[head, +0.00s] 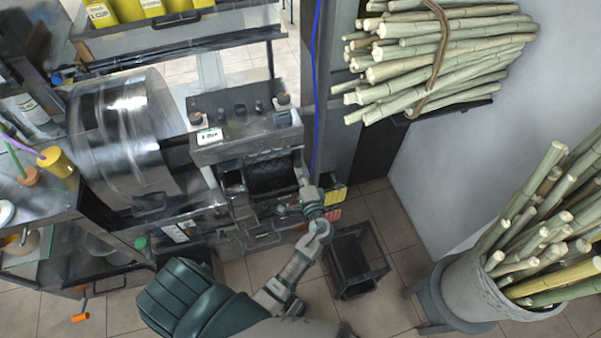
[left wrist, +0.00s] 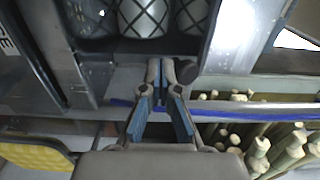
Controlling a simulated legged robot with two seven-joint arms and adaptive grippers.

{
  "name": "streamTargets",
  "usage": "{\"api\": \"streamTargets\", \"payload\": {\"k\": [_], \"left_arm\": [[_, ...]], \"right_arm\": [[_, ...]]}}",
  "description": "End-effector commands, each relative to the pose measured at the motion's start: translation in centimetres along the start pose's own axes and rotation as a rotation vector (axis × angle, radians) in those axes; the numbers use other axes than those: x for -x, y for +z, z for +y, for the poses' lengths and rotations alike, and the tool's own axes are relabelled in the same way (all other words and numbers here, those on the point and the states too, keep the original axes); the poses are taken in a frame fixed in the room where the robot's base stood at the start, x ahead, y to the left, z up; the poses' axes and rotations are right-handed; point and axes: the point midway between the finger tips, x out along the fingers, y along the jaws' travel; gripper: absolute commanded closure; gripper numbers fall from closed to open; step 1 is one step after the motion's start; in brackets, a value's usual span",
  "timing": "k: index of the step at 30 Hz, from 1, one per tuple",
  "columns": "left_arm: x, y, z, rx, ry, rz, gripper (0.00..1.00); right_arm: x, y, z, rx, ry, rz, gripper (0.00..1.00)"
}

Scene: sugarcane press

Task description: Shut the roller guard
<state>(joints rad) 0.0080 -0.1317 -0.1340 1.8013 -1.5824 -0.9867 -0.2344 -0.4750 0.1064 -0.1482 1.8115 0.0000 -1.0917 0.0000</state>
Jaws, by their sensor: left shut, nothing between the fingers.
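The sugarcane press (head: 245,130) stands left of centre in the head view, with a dark opening (head: 268,172) in its front. In the left wrist view, rollers with a diamond pattern (left wrist: 145,14) show bare in the opening, and a metal frame edge (left wrist: 232,38) runs beside them. I cannot tell the roller guard apart from the frame. My left gripper (head: 303,172) is at the right side of the opening. In the left wrist view its fingertips (left wrist: 167,68) are together and empty, close to the frame below the rollers. Contact is unclear. My right gripper is not in view.
A steel drum (head: 120,135) stands left of the press. A dark crate (head: 355,260) sits on the floor at right. Tied cane (head: 440,60) lies on a rack, and more cane stands in a grey bucket (head: 480,295). Tiled floor between them is clear.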

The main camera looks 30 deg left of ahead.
Motion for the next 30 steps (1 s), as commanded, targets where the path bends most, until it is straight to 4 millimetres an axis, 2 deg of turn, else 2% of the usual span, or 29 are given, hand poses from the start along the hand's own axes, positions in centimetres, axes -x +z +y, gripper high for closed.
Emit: {"api": "streamTargets", "payload": {"k": [13,30], "left_arm": [[0.04,-0.04,0.01,0.000,0.000,0.000,1.00],[-0.06,-0.02,-0.11,0.000,0.000,0.000,1.00]], "right_arm": [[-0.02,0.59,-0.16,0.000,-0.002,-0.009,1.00],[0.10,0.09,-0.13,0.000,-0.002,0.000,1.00]]}}
